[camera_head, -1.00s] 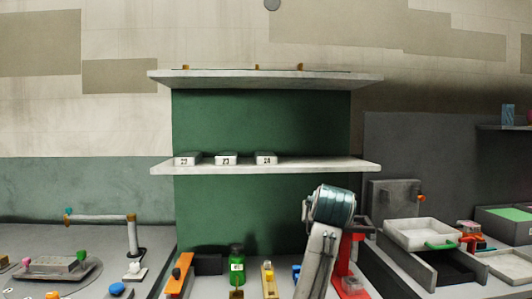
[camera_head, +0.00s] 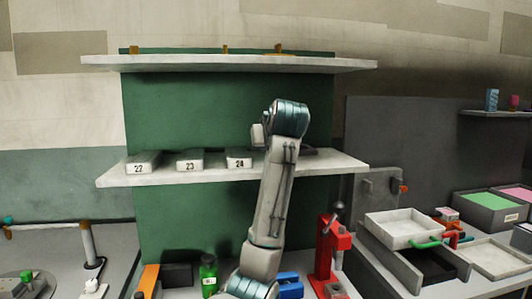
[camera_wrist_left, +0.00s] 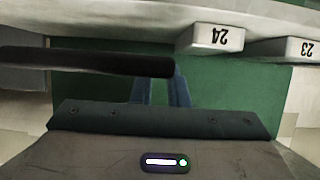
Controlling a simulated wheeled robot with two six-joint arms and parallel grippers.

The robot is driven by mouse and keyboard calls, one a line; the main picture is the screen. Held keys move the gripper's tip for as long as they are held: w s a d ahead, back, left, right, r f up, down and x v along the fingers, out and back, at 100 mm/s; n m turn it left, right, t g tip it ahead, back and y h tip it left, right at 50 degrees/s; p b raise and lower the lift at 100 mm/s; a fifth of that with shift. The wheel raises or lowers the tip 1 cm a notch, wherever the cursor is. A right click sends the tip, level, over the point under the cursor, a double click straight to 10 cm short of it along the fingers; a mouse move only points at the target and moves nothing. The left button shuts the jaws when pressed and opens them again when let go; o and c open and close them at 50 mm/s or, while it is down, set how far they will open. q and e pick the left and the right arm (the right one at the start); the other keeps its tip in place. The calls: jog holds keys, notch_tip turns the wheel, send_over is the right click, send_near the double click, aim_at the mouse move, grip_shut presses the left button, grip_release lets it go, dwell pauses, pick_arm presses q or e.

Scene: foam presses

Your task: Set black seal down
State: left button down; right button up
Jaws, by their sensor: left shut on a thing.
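The black seal (camera_wrist_left: 85,61) is a long dark bar across the left part of the left wrist view. My left gripper (camera_wrist_left: 160,88) is shut on it near its right end, with blue fingers. In the head view my left arm stands in front of the middle shelf (camera_head: 120,178) and hides its gripper. A dark piece (camera_head: 319,151) shows just right of the arm at shelf level, probably the seal. I cannot tell whether it touches the shelf. My right gripper is in neither view.
White blocks marked 22 (camera_head: 142,162), 23 (camera_head: 190,161) and 24 (camera_head: 239,158) line the shelf left of my arm. The shelf's right part looks clear. Below stand a green bottle (camera_head: 208,275) and a red press (camera_head: 330,255).

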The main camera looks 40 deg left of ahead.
pick_arm(q)
jog(key=w, duration=0.1)
jog(key=w+p, duration=0.1)
jog(key=w, duration=0.1)
jog(key=w+p, duration=0.1)
jog(key=shift+w+d+r, duration=0.1)
jog(key=shift+w+r, duration=0.05)
jog(key=shift+r, duration=0.15)
jog(key=w+p, duration=0.1)
jog(key=w, duration=0.1)
jog(key=w+a+f, duration=0.1)
jog(key=w, duration=0.2)
jog(key=w+p, duration=0.1)
jog(key=w, duration=0.2)
jog(key=shift+a+f+p, duration=0.25)
jog(key=shift+f+p, duration=0.05)
jog(key=shift+p, duration=0.05)
jog(key=shift+w+d, duration=0.15)
jog(key=shift+w, duration=0.2)
jog(key=shift+w+f+p, duration=0.15)
jog(key=shift+w+p, duration=0.1)
jog(key=shift+p, duration=0.25)
jog(key=f+p, duration=0.1)
jog(key=f, duration=0.2)
jog(key=shift+a+f, duration=0.2)
jog(key=shift+d, duration=0.1)
